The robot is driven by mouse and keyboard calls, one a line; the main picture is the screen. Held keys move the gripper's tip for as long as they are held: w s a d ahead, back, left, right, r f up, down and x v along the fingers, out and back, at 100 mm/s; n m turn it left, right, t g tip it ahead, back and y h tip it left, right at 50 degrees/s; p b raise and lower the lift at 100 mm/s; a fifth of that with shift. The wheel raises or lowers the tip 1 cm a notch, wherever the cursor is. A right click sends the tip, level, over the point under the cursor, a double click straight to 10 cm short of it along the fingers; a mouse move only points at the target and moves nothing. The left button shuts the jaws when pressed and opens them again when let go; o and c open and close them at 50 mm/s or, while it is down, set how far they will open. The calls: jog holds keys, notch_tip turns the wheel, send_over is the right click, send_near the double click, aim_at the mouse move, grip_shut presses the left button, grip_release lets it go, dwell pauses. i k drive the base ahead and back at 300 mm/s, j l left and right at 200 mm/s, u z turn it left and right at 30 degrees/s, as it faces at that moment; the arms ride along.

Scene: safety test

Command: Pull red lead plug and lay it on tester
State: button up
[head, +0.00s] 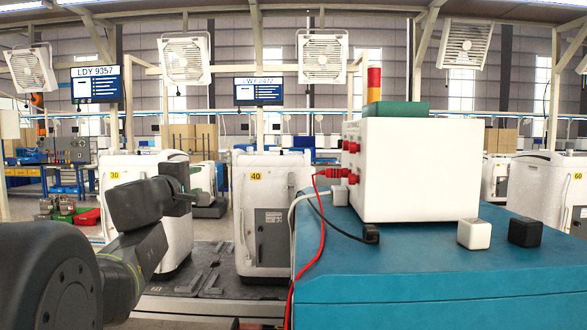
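The tester looks like a white box (425,170) standing on a teal bench. The red lead plug (337,172) sits at the lower part of the tester's left face, and seems to be in a socket there. Its red lead (321,235) hangs in a curve over the bench's left edge. More red sockets or knobs (351,147) show above it on the same face. My gripper (186,198) is at the left, well apart from the plug and over the floor. It is seen side-on and small, so its opening is unclear.
A green case (396,109) is on top. The bench's front top (430,275) is clear.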

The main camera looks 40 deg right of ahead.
aim_at(330, 172)
jog(key=i, duration=1.2)
jog(key=i+j+z, duration=0.1)
jog(key=i, duration=1.1)
jog(key=z, duration=2.65)
